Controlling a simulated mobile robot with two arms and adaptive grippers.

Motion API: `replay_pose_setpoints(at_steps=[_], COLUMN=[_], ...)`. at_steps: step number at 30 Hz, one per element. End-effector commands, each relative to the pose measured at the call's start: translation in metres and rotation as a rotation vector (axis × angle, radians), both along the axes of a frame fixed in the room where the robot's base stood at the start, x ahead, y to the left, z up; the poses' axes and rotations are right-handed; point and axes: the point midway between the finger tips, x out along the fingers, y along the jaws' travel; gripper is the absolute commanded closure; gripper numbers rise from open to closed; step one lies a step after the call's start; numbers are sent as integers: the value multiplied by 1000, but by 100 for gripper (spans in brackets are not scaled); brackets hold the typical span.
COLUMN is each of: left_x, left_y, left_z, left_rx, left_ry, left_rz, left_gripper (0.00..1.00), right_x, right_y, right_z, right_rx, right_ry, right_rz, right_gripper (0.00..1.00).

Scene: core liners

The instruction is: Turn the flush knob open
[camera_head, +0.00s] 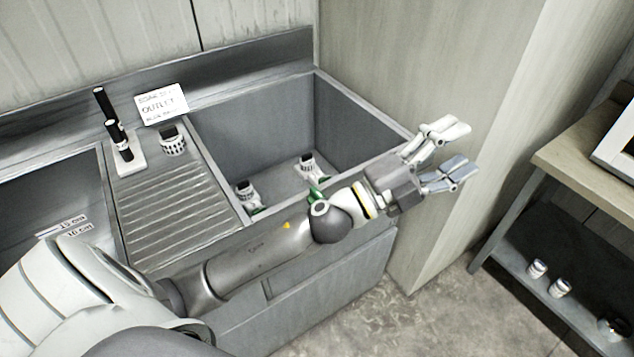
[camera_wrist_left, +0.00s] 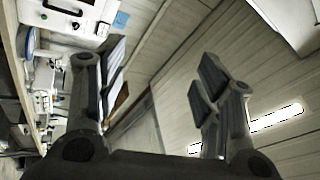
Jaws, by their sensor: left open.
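I cannot tell for certain which fitting is the flush knob. A white ribbed, dark-topped piece (camera_head: 173,141) stands on the grooved drainboard by a sign reading OUTLET (camera_head: 162,104). Two similar white and dark fittings with green parts, one on the left (camera_head: 246,192) and one on the right (camera_head: 308,166), sit in the right basin. My left forearm crosses in front of the basin and hides part of it. My left gripper (camera_head: 471,148) is open and empty beyond the sink's right end, away from these fittings. Its spread fingers also show in the left wrist view (camera_wrist_left: 162,62).
The steel sink (camera_head: 355,172) has a raised back edge. A wall panel (camera_head: 430,60) rises close behind the gripper. A wooden-topped bench (camera_head: 590,160) with small white containers below stands right.

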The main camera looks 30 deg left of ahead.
Motion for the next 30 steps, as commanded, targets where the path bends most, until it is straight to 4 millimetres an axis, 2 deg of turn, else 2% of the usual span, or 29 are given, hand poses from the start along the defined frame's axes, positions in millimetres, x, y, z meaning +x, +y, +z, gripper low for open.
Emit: replay_pose_setpoints(at_steps=[1, 3, 7, 11, 14, 17, 20, 21, 25, 27, 30], left_x=[-3, -12, -26, -33, -33, -27, -17, -13, -2, 0, -1], left_y=[-15, -35, -61, -66, -53, -23, 21, 43, 121, 161, 207], left_z=[7, 7, -9, -44, -77, -108, -133, -141, -151, -150, -142], left_rx=[88, 216, 472, 753, 980, 1211, 1442, 1532, 1799, 1911, 2023], left_ry=[-76, -171, -309, -395, -418, -399, -335, -297, -122, -13, 128], left_rz=[-61, -155, -324, -485, -600, -703, -793, -826, -909, -940, -969], left_gripper=[39, 39, 39, 39, 39, 39, 39, 39, 39, 39, 39], right_x=[-7, -15, -33, -52, -69, -86, -106, -114, -140, -153, -166], right_y=[-1, -2, -5, -7, -10, -13, -17, -18, -23, -26, -29], right_z=[-14, -31, -62, -90, -109, -127, -143, -149, -165, -172, -178], right_rx=[-2, -3, -5, -6, -8, -10, -12, -13, -15, -17, -17], right_ry=[14, 24, 41, 55, 67, 77, 89, 94, 108, 113, 119], right_rz=[1, 3, 6, 9, 12, 15, 18, 18, 21, 23, 25], right_gripper=[60, 60, 60, 60, 60, 60, 60, 60, 60, 60, 60])
